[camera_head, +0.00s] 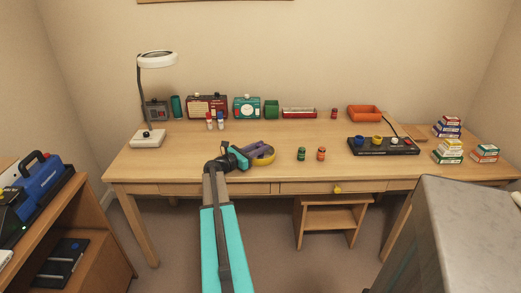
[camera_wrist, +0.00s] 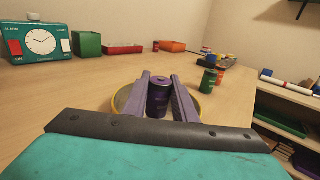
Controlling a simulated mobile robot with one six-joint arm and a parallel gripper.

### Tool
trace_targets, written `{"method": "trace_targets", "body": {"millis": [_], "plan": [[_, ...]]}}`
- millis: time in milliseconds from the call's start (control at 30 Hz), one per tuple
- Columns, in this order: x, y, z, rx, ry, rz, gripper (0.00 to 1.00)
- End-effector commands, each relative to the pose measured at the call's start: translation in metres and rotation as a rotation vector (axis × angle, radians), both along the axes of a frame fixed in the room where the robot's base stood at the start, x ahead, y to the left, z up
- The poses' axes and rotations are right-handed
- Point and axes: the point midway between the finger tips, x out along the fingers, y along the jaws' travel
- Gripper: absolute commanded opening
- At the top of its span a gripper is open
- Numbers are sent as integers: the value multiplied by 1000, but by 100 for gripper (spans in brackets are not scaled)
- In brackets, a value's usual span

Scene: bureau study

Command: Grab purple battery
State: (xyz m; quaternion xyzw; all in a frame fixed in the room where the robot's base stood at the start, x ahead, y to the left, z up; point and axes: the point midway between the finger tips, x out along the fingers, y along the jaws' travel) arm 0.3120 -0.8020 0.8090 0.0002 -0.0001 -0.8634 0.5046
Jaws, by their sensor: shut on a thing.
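A purple battery (camera_wrist: 159,98) stands upright between the two purple fingers of my gripper (camera_wrist: 159,92) in the wrist view. The fingers are shut on it. A yellow round dish (camera_wrist: 118,98) shows around and behind the fingers. I cannot tell if the battery touches the dish. In the head view my gripper (camera_head: 250,149) is over the yellow dish (camera_head: 264,159) near the front of the desk, and the battery is too small to make out there.
A green battery (camera_head: 301,154) and an orange battery (camera_head: 321,154) stand to the right on the desk (camera_head: 225,180). A black charger tray (camera_head: 383,146) lies farther right. The desk's left front is clear.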

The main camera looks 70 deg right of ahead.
Motion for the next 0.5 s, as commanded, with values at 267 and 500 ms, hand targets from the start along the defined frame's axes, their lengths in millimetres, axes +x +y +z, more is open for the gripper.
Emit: {"method": "trace_targets", "body": {"millis": [267, 500], "plan": [[0, 1, 30, -2, 0, 1, 0], [-14, 28, 31, 0, 1, 1, 0]]}}
